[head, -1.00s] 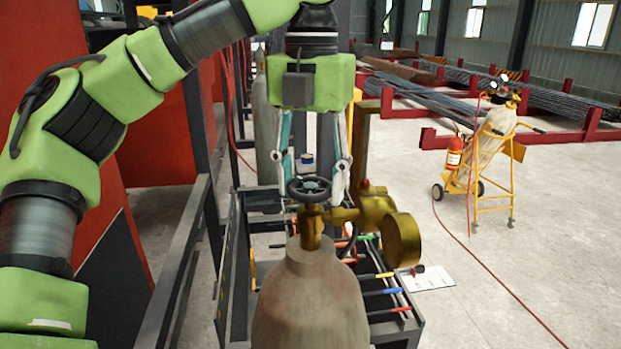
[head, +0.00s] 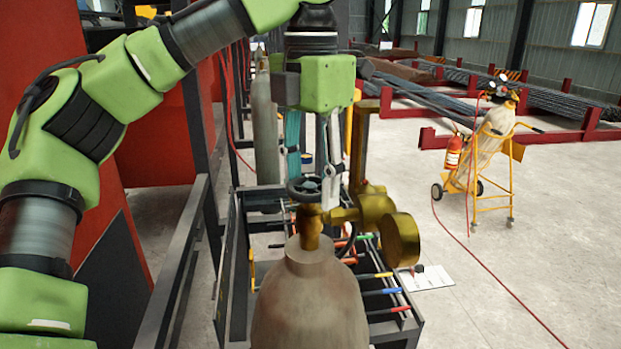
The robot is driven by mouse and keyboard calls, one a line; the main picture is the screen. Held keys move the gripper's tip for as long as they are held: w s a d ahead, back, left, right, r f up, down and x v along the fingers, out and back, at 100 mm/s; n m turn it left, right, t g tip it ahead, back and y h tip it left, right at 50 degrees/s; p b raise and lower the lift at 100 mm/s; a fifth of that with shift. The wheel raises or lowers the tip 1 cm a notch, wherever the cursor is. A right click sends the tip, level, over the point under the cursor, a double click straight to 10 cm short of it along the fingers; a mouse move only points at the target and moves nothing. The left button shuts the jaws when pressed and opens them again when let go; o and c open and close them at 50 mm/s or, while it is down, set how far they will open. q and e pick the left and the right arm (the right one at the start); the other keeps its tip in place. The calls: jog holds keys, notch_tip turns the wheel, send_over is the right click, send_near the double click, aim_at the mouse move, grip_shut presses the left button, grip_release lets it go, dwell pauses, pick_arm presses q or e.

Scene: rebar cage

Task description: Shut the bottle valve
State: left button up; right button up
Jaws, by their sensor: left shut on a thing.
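The gas bottle (head: 310,300) stands upright in the lower middle, with worn grey-brown paint. A brass valve body (head: 310,228) rises from its neck, with a round dark handwheel (head: 303,190) on top. A brass regulator with a round gauge (head: 400,239) branches off to the right. My left gripper (head: 316,186) points straight down from above and is shut on the handwheel. It is turned so that its fingers partly overlap in view, and the far finger's contact is hidden. My right gripper is not in view.
A dark metal rack (head: 410,320) with coloured-handled tools lies around and behind the bottle. Dark posts and red panels stand at left. A yellow cylinder trolley (head: 492,165) with an extinguisher (head: 454,153) stands on open floor at right, its red hose trailing.

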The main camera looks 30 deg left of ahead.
aim_at(311, 185)
pick_arm(q)
jog(key=o, duration=1.1)
jog(key=shift+r, duration=3.75)
